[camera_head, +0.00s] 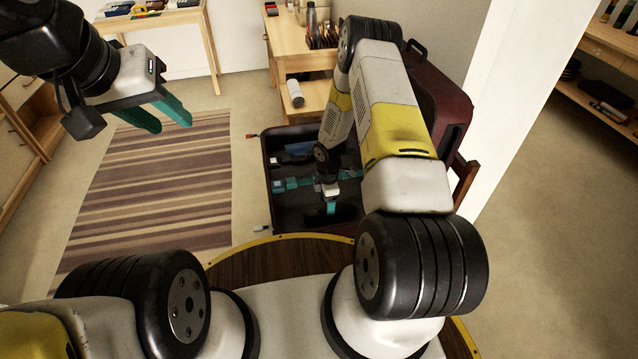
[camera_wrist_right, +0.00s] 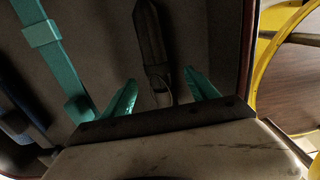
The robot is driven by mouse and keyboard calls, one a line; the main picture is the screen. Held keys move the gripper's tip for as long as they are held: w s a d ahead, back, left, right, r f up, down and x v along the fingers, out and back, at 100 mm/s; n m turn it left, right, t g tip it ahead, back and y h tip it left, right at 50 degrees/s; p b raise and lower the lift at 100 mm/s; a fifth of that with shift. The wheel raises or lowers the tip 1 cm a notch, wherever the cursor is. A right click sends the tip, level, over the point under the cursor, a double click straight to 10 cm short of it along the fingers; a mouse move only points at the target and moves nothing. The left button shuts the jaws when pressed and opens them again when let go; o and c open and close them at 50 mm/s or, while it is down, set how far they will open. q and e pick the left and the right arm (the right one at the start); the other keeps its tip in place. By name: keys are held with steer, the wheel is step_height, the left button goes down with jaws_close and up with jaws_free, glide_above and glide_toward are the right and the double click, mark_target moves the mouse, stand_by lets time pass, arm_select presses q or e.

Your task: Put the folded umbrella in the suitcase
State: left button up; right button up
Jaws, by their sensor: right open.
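The open suitcase (camera_head: 268,200) lies on the floor at the centre of the head view, its dark red lid (camera_head: 445,95) raised at the right. My right arm reaches down over it and hides part of its inside. My right gripper (camera_head: 331,205) is inside the suitcase with its teal fingers apart. In the right wrist view a slim dark object, apparently the folded umbrella (camera_wrist_right: 151,40), lies on the suitcase floor, its lighter end between the open fingers (camera_wrist_right: 161,77). I cannot tell whether they touch it. My left gripper (camera_head: 172,126) is open and empty above the striped rug.
A teal strap (camera_head: 290,184) crosses the suitcase, with dark and blue items near its far side. A striped rug (camera_head: 150,190) lies left. A wooden bench (camera_head: 300,38) holding a bottle and other things stands behind. A white wall edge (camera_head: 515,90) is at right.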

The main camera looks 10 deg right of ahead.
steer(key=s+r+m+t, duration=0.1)
steer(key=r+m, duration=0.2)
steer(key=r, duration=1)
steer(key=s+d+r+m+t, duration=0.1)
steer(key=r+m, duration=0.2)
steer(key=r, duration=1)
steer(key=s+r+m+t, duration=0.1)
steer(key=s+r+m, duration=0.15)
steer(key=r, duration=1.05)
steer(key=s+a+r+m+t+y, duration=0.1)
steer(key=s+r+m, duration=0.3)
steer(key=s+r, duration=0.4)
steer(key=s+a+r+m+t+y, duration=0.1)
steer(key=s+r+m, duration=0.4)
steer(key=s, duration=0.6)
step_height(320, 180, up, 3)
steer(key=shift+s+a+f+t, duration=0.15)
steer(key=shift+s+a+t, duration=0.25)
steer(key=shift+a+t, duration=0.2)
steer(key=shift+m, duration=0.25)
